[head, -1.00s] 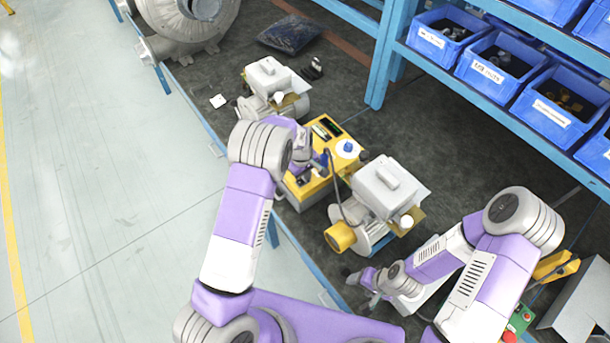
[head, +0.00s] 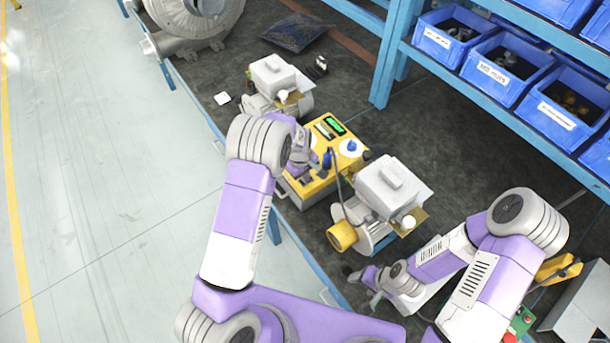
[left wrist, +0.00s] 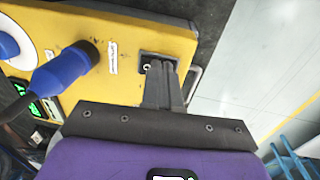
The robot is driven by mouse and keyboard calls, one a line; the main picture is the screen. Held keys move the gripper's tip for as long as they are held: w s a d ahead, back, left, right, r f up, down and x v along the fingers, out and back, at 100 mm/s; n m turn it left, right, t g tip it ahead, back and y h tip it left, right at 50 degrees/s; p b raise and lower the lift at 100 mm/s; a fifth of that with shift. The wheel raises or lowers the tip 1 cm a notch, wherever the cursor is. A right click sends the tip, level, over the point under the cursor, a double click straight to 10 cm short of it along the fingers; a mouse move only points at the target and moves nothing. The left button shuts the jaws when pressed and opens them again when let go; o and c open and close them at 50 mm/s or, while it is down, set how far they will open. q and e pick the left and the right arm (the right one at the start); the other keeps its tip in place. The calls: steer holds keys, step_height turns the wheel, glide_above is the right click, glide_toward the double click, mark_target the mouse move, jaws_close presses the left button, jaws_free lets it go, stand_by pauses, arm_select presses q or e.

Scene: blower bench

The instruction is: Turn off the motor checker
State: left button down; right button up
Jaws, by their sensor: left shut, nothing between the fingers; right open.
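The motor checker (head: 347,131) is a yellow box on the bench, with a small display (head: 336,126) glowing green. In the left wrist view its yellow top (left wrist: 118,82) carries a blue plug (left wrist: 65,75), a white label and a dark switch plate (left wrist: 150,64). My left gripper (left wrist: 160,68) is shut and empty, its fingertips at the switch plate and covering part of it; I cannot tell the switch's position. In the head view my left wrist hides part of the box. My right gripper (head: 363,284) is open and empty, low over the bench front.
A grey motor with a yellow end (head: 385,190) stands right of the checker, a cable between them. Another motor (head: 275,82) stands behind it. Blue bins (head: 445,38) fill the shelf at right. A red and green button box (head: 518,325) is at lower right.

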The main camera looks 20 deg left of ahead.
arm_select(q)
steer(key=r+p, duration=0.1)
steer(key=r, duration=0.1)
steer(key=r+p, duration=0.1)
steer(key=r, duration=0.1)
steer(key=shift+s+a+r+p, duration=0.1)
steer(key=shift+s+a+p, duration=0.1)
steer(key=shift+p, duration=0.15)
step_height(320, 180, up, 10)
steer(key=s, duration=0.1)
steer(key=shift+a+f+b, duration=0.25)
steer(key=shift+a+b, duration=0.15)
